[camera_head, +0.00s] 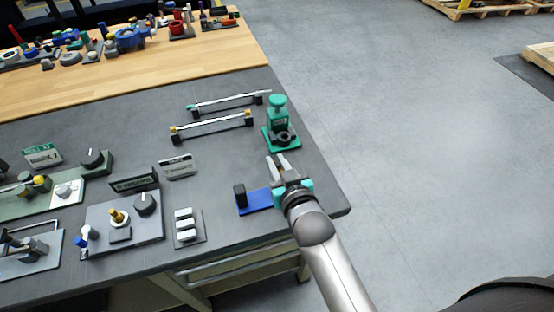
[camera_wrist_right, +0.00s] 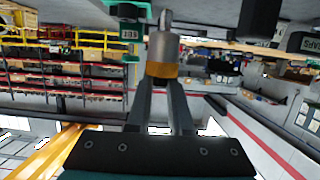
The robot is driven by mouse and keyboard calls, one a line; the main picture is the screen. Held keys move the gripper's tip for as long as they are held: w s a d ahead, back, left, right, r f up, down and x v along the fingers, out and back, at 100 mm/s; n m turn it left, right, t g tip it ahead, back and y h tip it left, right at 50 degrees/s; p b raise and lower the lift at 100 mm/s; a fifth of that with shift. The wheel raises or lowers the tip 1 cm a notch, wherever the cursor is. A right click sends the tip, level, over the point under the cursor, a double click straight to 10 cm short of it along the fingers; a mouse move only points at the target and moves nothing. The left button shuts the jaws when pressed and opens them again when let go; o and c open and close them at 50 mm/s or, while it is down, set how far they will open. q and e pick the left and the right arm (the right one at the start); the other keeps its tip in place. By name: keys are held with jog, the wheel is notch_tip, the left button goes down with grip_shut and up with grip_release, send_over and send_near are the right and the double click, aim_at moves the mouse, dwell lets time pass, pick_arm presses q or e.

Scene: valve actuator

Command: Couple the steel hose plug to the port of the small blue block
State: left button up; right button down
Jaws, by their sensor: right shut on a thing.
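My right gripper (camera_head: 277,163) reaches in from the lower right of the head view, above the table's right end. In the right wrist view its two fingers (camera_wrist_right: 160,100) are shut on a steel hose plug (camera_wrist_right: 164,46), a grey cylinder with a brass-coloured band and a narrower tip pointing away from the fingers. In the head view the plug is hard to tell from the grey fingers. The small blue block (camera_head: 256,201) lies just left of the gripper, low and flat, with a black upright part on its left end. My gripper partly covers its right end; its port cannot be made out.
A green valve unit (camera_head: 278,122) stands just beyond the right gripper; part of it shows in the wrist view (camera_wrist_right: 130,12). Two rails (camera_head: 212,127) on black posts lie left of it. White switches (camera_head: 185,224) and a knob panel (camera_head: 124,221) stand further left. The table's right edge is close.

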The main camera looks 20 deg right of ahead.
jog(key=shift+f, duration=0.65)
jog(key=shift+p, duration=0.55)
dwell(1.4)
jog(key=shift+f+b, duration=1.05)
jog(key=shift+f, duration=0.55)
jog(key=c, duration=0.7)
grip_release()
jog(key=shift+c, duration=0.2)
jog(key=shift+s, duration=0.15)
jog(key=p+v, duration=0.1)
jog(key=v, duration=1.4)
jog(key=shift+a, duration=0.1)
